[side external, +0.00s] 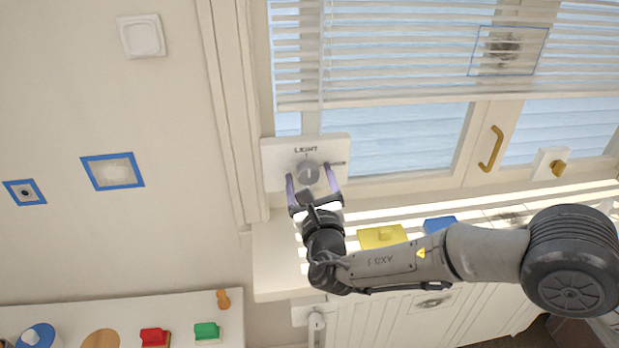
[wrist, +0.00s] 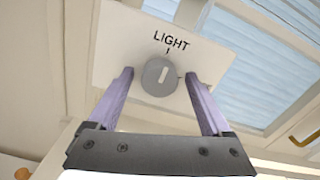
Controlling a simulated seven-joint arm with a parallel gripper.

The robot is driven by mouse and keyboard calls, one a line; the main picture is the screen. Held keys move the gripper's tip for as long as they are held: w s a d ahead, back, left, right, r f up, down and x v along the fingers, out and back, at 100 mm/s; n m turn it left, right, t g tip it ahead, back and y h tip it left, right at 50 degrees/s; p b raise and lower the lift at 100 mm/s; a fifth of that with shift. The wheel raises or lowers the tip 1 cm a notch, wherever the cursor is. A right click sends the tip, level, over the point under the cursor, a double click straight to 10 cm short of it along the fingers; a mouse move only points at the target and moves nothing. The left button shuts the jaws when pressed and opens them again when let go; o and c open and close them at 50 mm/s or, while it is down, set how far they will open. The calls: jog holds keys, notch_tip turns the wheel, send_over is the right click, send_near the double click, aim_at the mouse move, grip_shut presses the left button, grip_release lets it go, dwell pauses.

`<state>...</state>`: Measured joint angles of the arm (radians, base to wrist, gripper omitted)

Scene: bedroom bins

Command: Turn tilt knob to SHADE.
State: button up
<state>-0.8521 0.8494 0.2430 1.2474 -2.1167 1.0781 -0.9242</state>
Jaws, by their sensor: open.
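The tilt knob (side external: 307,173) is a grey round dial on a white panel (side external: 277,158) at the window's lower left. In the wrist view the knob (wrist: 160,77) shows a pale pointer bar, close to upright, below a tick and the word LIGHT. A second mark at the knob's right is partly hidden by a finger; I cannot read a SHADE label. My gripper (side external: 313,183) is open, with its purple fingers on either side of the knob. In the wrist view the open fingers (wrist: 158,80) straddle the knob with gaps at both sides; I see no contact.
Slatted blinds (side external: 400,45) hang above the panel. A yellow window handle (side external: 491,149) is at the right. A shelf with toys (side external: 120,315) is at lower left.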

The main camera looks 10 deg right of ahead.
grip_shut()
dwell(0.3)
jog(key=shift+m, duration=0.3)
jog(key=m, duration=0.8)
jog(key=shift+m, duration=0.4)
jog(key=m, duration=0.4)
jog(key=shift+m, duration=2.3)
